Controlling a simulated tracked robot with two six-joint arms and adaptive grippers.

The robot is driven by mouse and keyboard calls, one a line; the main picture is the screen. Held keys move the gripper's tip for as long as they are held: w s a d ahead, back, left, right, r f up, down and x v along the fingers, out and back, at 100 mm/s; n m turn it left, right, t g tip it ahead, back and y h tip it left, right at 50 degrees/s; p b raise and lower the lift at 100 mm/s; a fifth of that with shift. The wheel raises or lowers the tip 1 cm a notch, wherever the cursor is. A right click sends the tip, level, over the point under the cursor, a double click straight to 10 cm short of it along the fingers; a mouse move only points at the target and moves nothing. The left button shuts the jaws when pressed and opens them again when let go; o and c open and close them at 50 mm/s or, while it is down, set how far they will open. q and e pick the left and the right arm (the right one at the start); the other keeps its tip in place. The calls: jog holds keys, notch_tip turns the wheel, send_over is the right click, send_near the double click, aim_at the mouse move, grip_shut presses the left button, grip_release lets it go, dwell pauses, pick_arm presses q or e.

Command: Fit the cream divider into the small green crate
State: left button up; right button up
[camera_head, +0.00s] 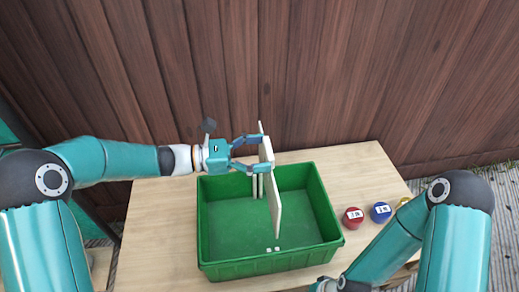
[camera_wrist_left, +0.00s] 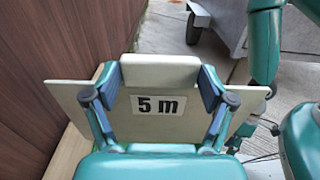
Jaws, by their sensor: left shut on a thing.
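The cream divider (camera_head: 275,195) is a thin upright panel, seen nearly edge-on in the head view. In the left wrist view the divider (camera_wrist_left: 160,68) shows a raised tab and a "5 m" label. My left gripper (camera_head: 262,153) is shut on it, with a finger at each side of the tab. The green crate (camera_head: 220,268) stands open below. Two pale upright guides (camera_head: 257,186) show at its far wall and two small pale tips (camera_head: 272,249) at its near side. The divider hangs over the crate; whether its lower edge is inside the guides cannot be told.
The crate stands on a wooden table (camera_head: 160,225). A red lidded pot (camera_head: 353,217), a blue one (camera_head: 380,211) and a partly hidden yellow one (camera_head: 404,202) are to its right. A plank fence (camera_head: 330,70) rises behind the table. My right arm reaches across the front right.

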pick_arm(q)
notch_tip(320, 180, down, 6)
jog(key=b, duration=0.5)
jog(key=shift+a+f, duration=0.15)
jog(key=shift+a, duration=0.1)
jog(key=shift+s+a+p, duration=0.1)
jog(key=shift+p, duration=0.25)
dwell(1.6)
jog(key=shift+f, duration=0.1)
dwell(0.3)
